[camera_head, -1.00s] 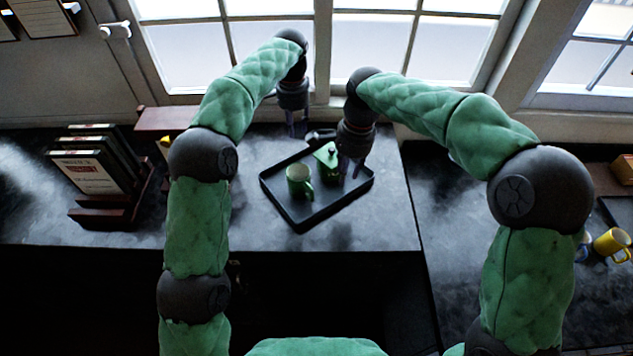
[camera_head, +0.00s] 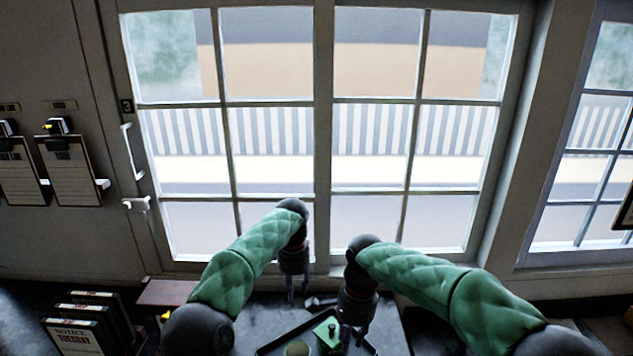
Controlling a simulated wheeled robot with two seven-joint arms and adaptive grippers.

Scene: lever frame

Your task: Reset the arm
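My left gripper (camera_head: 297,290) hangs fingers down in front of the window, above the back of the dark counter. Its fingers look apart with nothing between them. My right gripper (camera_head: 354,335) points down over the right side of a black tray (camera_head: 270,347). Its fingers look apart, near a green lidded pot (camera_head: 327,330); I cannot tell if they touch it. I cannot pick out which thing the task's arm is.
Notice books (camera_head: 80,325) stand at lower left, near a brown wooden ledge (camera_head: 165,292). A large window (camera_head: 320,140) with a white handle (camera_head: 136,203) closes off the back. Clipboards (camera_head: 68,168) hang on the left wall. The counter's front is out of view.

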